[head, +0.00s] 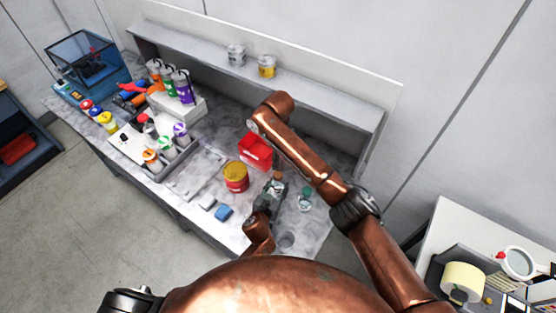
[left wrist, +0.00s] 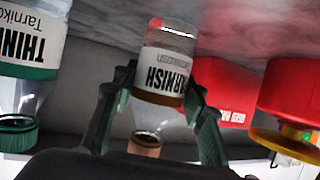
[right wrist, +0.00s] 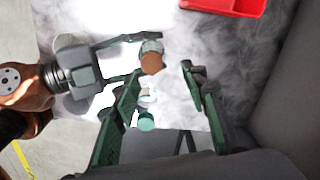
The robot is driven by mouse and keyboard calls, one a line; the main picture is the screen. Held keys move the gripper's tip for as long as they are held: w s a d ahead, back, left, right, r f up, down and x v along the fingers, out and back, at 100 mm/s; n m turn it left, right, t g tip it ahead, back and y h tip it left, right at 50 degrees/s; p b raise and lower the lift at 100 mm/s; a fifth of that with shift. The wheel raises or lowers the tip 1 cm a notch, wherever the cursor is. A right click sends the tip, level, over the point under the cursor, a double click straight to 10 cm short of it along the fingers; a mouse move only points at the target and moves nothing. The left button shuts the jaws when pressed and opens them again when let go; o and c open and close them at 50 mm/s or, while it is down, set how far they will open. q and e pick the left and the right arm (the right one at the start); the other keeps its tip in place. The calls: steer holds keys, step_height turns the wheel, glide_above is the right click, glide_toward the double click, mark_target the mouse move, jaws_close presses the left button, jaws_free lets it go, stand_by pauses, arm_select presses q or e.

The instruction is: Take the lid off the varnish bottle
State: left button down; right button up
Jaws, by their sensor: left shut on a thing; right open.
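My left gripper (left wrist: 158,92) is shut around the bottle's body. In the head view, my left gripper (head: 268,198) holds it over the near right part of the bench, with the brown lid (head: 278,175) at the top. My right gripper (right wrist: 161,72) is open, its fingertips either side of the brown lid (right wrist: 152,64) in the right wrist view, apparently not touching it. The head view does not clearly show the right gripper.
A thinner bottle with a green cap (head: 305,195) stands close to the right of the varnish bottle. A red bin (head: 256,152) and a red-and-yellow can (head: 236,178) stand on the left side. A blue block (head: 223,213) lies near the front edge.

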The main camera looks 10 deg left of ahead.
mark_target(278, 174)
steer(key=shift+s+d+f, duration=0.1)
steer(key=shift+s+f, duration=0.05)
steer(key=shift+s, duration=0.3)
steer(key=shift+s+f, duration=0.15)
steer(key=shift+f, duration=0.1)
step_height(278, 174, down, 7)
steer(key=shift+f, duration=0.2)
